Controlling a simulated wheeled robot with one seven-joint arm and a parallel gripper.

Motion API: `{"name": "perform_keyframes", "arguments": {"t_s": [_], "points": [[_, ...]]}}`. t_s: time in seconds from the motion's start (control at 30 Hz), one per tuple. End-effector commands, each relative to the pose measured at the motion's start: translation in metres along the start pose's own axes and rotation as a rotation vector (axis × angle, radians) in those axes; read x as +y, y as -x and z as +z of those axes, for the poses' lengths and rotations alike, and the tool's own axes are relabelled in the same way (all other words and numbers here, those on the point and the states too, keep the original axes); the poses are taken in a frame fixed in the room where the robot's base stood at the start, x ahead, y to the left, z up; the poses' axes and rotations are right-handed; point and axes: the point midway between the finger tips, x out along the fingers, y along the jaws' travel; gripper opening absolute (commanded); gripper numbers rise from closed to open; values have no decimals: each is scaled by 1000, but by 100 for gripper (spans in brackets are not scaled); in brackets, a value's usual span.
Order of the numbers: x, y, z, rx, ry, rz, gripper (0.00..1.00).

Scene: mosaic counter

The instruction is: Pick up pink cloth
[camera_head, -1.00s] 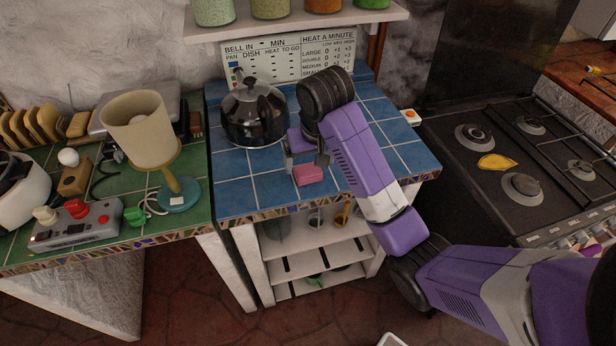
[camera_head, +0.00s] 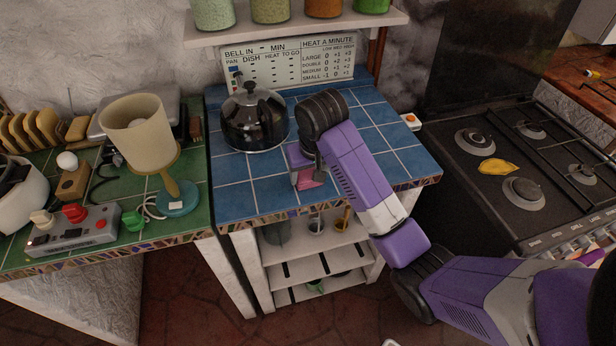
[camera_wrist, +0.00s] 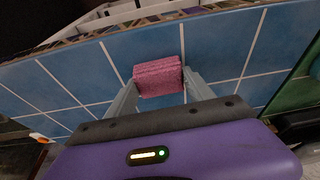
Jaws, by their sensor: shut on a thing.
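The pink cloth (camera_head: 309,180) is a small folded block on the blue-tiled counter (camera_head: 238,200), near its front edge. It also shows in the wrist view (camera_wrist: 158,76), with a finger at its left and right sides. My gripper (camera_head: 307,176) is over the cloth and shut on it. In the wrist view my gripper (camera_wrist: 157,88) has its two grey fingertips against the cloth's sides. I cannot tell whether the cloth is lifted off the tiles.
A black kettle (camera_head: 255,118) stands on the blue counter behind and left of my gripper. A lamp (camera_head: 140,130) and a control box (camera_head: 75,228) are on the green counter at left. A stove (camera_head: 500,165) is at right. The tiles left of the cloth are clear.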

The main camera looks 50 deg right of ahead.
Motion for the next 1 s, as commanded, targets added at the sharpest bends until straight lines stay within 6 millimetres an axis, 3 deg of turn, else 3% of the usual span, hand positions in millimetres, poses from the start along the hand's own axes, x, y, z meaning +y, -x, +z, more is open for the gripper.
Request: {"name": "perform_keyframes", "arguments": {"t_s": [0.27,0.43,0.67,1.0], "points": [[0,3,-1,1,0,0,22],[0,16,-6,3,1,0,22],[0,67,-21,2,1,-1,22],[0,115,-36,0,-1,0,22]]}}
